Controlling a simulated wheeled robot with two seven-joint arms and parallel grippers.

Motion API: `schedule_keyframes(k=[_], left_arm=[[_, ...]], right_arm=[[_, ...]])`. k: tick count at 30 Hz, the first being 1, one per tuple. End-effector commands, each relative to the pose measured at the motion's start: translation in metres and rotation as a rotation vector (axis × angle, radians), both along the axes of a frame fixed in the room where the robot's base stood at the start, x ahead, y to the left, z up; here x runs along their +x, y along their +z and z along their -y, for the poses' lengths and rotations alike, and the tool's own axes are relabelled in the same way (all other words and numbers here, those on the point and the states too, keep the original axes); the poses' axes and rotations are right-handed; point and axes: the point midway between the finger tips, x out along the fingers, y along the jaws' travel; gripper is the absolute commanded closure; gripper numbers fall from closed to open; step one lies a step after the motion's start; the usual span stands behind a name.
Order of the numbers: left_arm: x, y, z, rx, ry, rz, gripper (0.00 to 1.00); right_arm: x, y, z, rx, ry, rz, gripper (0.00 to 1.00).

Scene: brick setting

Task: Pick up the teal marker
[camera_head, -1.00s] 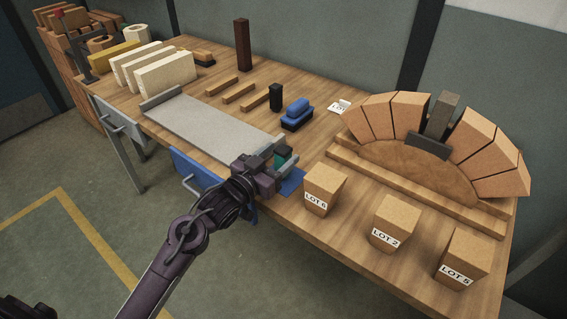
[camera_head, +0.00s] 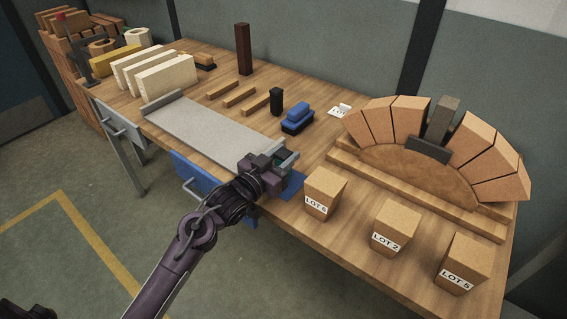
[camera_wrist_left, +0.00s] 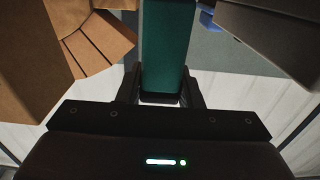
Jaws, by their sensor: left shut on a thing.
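The teal marker (camera_wrist_left: 163,45) is a thick teal block-like body with a dark end, standing between the two fingers in the left wrist view. My left gripper (camera_wrist_left: 161,88) is shut on it near its dark end. In the head view, my left gripper (camera_head: 284,160) is over the front edge of the workbench, above a blue mat. Only a small teal patch of the marker (camera_head: 283,155) shows there, as the fingers hide most of it.
A box labelled LOT 6 (camera_head: 324,193) stands close to the right of my left gripper. A grey metal plate (camera_head: 205,126) lies to its left. A blue brush (camera_head: 297,117) and a dark upright block (camera_head: 276,101) stand behind. A brick arch (camera_head: 420,175) fills the right.

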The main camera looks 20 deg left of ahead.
Motion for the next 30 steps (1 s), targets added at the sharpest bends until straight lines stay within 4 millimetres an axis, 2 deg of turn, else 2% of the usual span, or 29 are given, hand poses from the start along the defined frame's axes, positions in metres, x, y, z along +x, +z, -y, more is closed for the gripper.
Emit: schedule_keyframes(k=[7,11,21,27,30], left_arm=[[0.001,0.016,0.0,0.001,0.0,0.004,0.9],[0.0,0.038,0.0,0.0,0.0,0.008,0.9],[0.001,0.136,0.0,0.002,0.0,0.009,0.9],[0.0,0.179,0.0,0.001,0.001,0.007,0.9],[0.001,0.191,0.0,0.001,0.0,0.004,0.9]], right_arm=[[0.0,0.001,0.0,0.0,0.0,0.002,0.2],[-0.003,0.002,0.0,0.0,0.0,0.002,0.2],[-0.021,0.004,0.004,-0.001,0.003,-0.009,0.2],[-0.029,0.007,0.005,-0.002,0.005,-0.017,0.2],[-0.028,0.009,0.005,-0.002,0.005,-0.015,0.2]])
